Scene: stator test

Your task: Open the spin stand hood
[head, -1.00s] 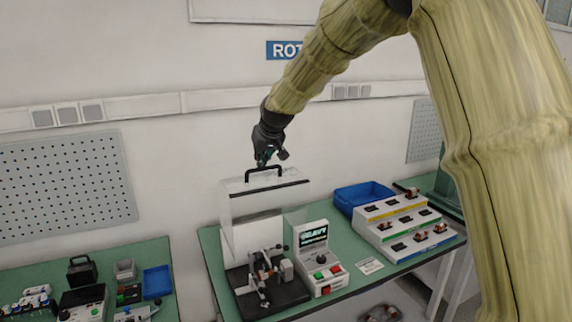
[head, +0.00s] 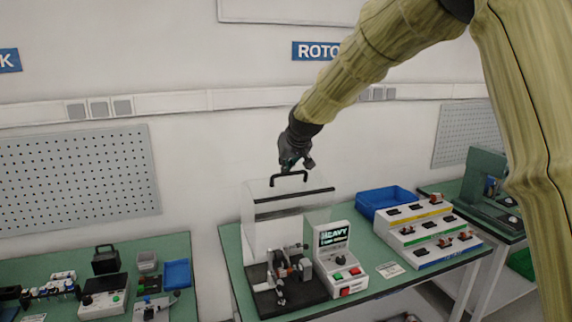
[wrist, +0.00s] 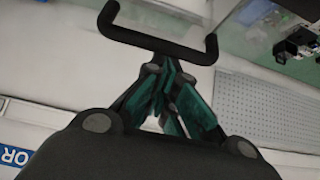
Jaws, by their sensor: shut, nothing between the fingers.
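The spin stand hood (head: 262,222) is a clear box with a dark strip and a black handle (head: 289,175) on top. My gripper (head: 291,166) is just above and behind the handle. In the wrist view the handle (wrist: 160,42) spans the top, and my gripper (wrist: 172,70) has its teal fingers together just below it in the picture. The fingers are shut and empty. I cannot tell whether they touch the handle.
A control box (head: 340,262) with a screen reading HEAVY stands right of the spin stand. Further right are a blue bin (head: 388,200) and a stepped rack (head: 425,235). Another bench with small devices (head: 103,297) is at left. The wall (head: 205,165) is close behind.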

